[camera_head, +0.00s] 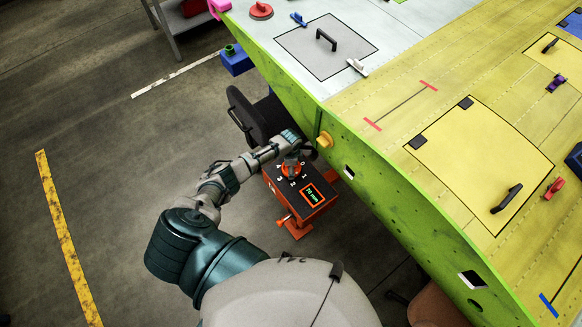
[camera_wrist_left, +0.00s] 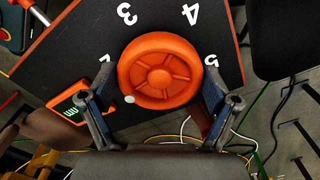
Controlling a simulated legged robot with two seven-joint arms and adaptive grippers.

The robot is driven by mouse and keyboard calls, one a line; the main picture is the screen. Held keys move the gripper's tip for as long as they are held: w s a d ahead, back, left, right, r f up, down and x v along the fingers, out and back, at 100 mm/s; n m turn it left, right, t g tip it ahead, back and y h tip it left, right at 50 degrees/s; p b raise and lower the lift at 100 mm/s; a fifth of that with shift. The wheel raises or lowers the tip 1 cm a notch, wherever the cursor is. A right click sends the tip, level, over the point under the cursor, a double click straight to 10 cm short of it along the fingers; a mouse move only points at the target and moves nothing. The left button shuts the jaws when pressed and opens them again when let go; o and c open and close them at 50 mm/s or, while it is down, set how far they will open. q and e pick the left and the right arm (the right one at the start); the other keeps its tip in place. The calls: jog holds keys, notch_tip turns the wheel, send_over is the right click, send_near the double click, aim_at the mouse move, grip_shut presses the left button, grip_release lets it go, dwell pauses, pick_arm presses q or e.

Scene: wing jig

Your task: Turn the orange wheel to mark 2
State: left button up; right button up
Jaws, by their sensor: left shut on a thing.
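The orange wheel (camera_wrist_left: 160,66) sits on the dark top of an orange box (camera_head: 291,187); it also shows in the head view (camera_head: 291,171). My left gripper (camera_wrist_left: 158,82) is shut on the wheel, one finger on each side of its rim. A white dot (camera_wrist_left: 129,99) on the wheel lies at its lower left in the left wrist view, near the left finger. White marks 3 (camera_wrist_left: 127,14), 4 (camera_wrist_left: 190,13) and 5 (camera_wrist_left: 211,60) show around the wheel. Mark 2 (camera_head: 292,184) shows in the head view; the left finger partly hides a mark in the wrist view. My right gripper is not in view.
A green-lit display (camera_head: 313,195) is on the box top. The green and yellow wing panel (camera_head: 400,200) stands close on the right. A black chair (camera_head: 262,115) is behind the box. Cables (camera_wrist_left: 190,138) lie below the box. Floor at the left is clear.

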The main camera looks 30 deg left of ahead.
pick_arm(q)
jog(key=m, duration=0.4)
jog(key=shift+a+f+b, duration=0.1)
jog(key=shift+a+b, duration=0.15)
jog(key=shift+b, duration=0.1)
jog(key=shift+m, duration=0.9)
jog(key=shift+w, duration=0.15)
jog(key=o, duration=0.9)
notch_tip(320, 180, up, 12)
